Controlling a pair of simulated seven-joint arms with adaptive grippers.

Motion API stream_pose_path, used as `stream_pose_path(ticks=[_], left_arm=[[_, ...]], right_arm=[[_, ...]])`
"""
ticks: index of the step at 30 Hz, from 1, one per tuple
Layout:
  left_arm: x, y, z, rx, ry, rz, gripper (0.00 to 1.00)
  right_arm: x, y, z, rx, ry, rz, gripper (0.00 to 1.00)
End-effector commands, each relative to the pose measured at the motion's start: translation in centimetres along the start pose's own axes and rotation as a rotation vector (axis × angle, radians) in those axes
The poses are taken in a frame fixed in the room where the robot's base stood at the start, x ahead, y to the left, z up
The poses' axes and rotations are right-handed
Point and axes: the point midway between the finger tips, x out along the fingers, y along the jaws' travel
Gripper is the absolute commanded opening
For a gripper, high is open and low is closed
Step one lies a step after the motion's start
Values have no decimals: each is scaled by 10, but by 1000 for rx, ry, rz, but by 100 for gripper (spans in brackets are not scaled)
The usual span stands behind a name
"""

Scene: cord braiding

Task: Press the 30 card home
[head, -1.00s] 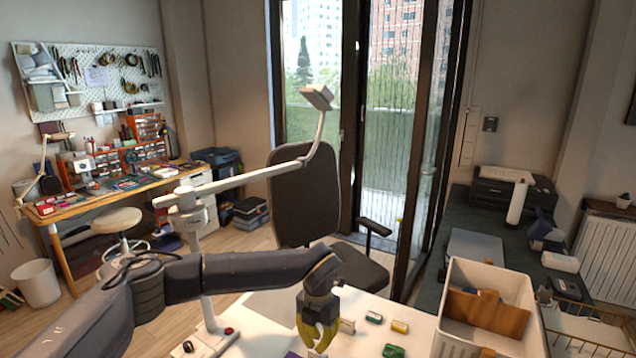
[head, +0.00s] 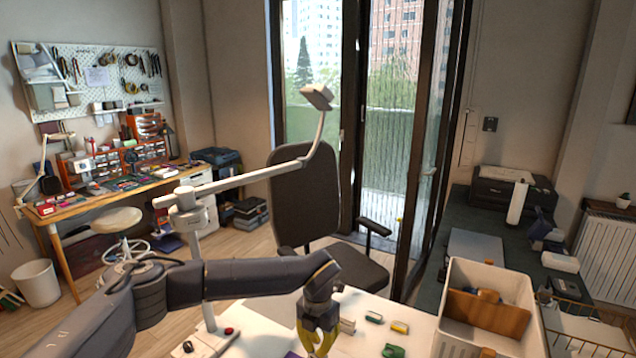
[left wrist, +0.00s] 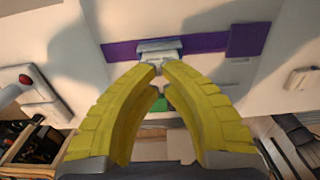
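My left gripper (head: 319,342) has yellow fingers and points down at the white tabletop in the head view. In the left wrist view its fingertips (left wrist: 161,66) are close together, with a pale part of a small grey-blue piece (left wrist: 158,46) between them. That piece lies over a purple strip (left wrist: 208,42). I cannot read a number on it, so I cannot tell whether it is the 30 card, or how deep it sits. In the head view the fingers hide it. My right gripper is not in view.
A white bin (head: 456,300) with a wooden divider stands farther right. A lamp stand with a red button (head: 228,330) is on the left.

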Motion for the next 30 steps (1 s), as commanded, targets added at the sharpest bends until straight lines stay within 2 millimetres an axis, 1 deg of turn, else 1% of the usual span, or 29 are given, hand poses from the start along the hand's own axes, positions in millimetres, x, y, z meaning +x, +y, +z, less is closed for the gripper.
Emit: stream_pose_path(ticks=[30], left_arm=[[19, 0, 0, 0, 1, 0, 0]], right_arm=[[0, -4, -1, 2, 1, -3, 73]])
